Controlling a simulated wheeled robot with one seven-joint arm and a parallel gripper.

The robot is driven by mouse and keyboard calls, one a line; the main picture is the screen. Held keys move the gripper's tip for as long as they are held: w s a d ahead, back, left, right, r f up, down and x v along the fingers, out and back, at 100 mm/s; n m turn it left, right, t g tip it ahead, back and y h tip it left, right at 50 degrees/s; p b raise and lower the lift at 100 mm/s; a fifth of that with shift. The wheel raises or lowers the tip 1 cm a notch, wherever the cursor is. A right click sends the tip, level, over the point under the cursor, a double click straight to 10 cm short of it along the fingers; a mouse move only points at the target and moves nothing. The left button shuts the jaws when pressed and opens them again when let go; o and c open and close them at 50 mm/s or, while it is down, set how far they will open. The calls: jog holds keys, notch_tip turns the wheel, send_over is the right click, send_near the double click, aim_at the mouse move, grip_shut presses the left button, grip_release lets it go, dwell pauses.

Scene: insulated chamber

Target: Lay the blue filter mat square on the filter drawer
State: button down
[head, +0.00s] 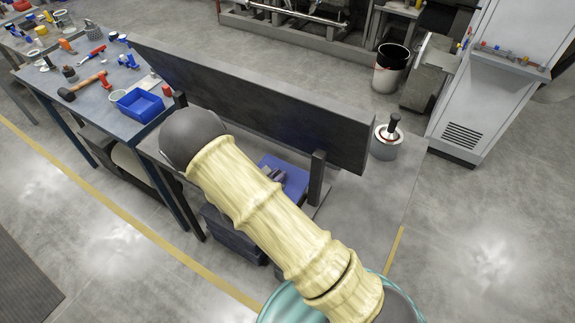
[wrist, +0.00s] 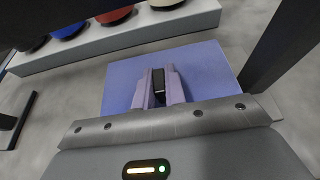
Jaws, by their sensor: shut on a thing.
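The blue filter mat (wrist: 212,68) fills the middle of the wrist view as a flat blue-violet sheet. My gripper (wrist: 159,82) is shut on it, with the two fingers close together over the middle of the mat. In the head view the mat (head: 297,180) shows partly between my arm and a dark post, below a long dark panel. My gripper shows there only in part, beside my arm. I cannot surely make out the filter drawer; a dark box-like thing (head: 232,236) stands low behind my arm, mostly hidden.
The long dark panel (head: 290,110) stands on posts across the mat's far side. A blue-topped bench (head: 105,95) with tools and a blue bin (head: 140,104) is at left. A lidded tin (head: 386,144) stands at right. A pale ledge (wrist: 125,40) with coloured round things crosses the wrist view.

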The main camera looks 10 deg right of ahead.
aim_at(288, 167)
jog(key=w+d, duration=0.1)
jog(key=w, duration=0.1)
jog(key=w+d, duration=0.1)
jog(key=d, duration=0.1)
jog(key=shift+w+p, duration=0.4)
jog(key=shift+w+d, duration=0.1)
jog(key=shift+w+d, duration=0.1)
jog(key=shift+d, duration=0.1)
jog(key=shift+w+d+r+p, duration=0.15)
jog(key=shift+w+d+p, duration=0.2)
jog(key=shift+w+d, duration=0.05)
jog(key=f+p, duration=0.1)
jog(key=f, duration=0.2)
jog(key=shift+a+f, duration=0.2)
jog(key=shift+f, duration=0.2)
